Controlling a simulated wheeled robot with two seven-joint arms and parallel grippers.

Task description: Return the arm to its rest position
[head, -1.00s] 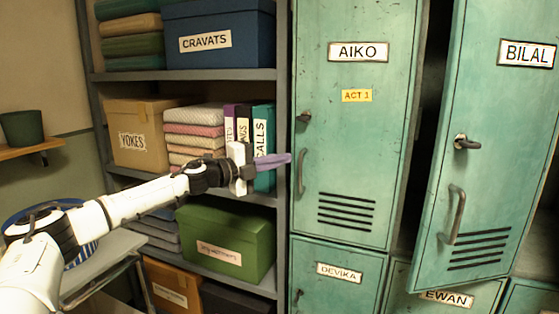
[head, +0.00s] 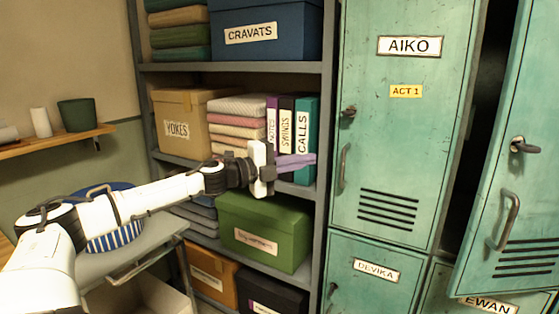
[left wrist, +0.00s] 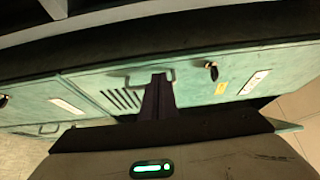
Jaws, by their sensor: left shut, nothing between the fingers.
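My left gripper (head: 290,162) reaches in from the left in the head view, in front of the shelf unit and short of the AIKO locker (head: 392,140). Its purple fingers are shut together with nothing between them. In the left wrist view the shut fingers (left wrist: 158,98) point toward the green locker doors, whose handle shows just beyond the tips. My right gripper is not in view.
The shelf unit (head: 330,120) holds a YOKES box (head: 180,122), folded cloths, binders and a green box (head: 262,232). A locker door (head: 515,170) stands ajar at right. A side table (head: 150,250) with a blue striped round item (head: 112,232) is by my left arm.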

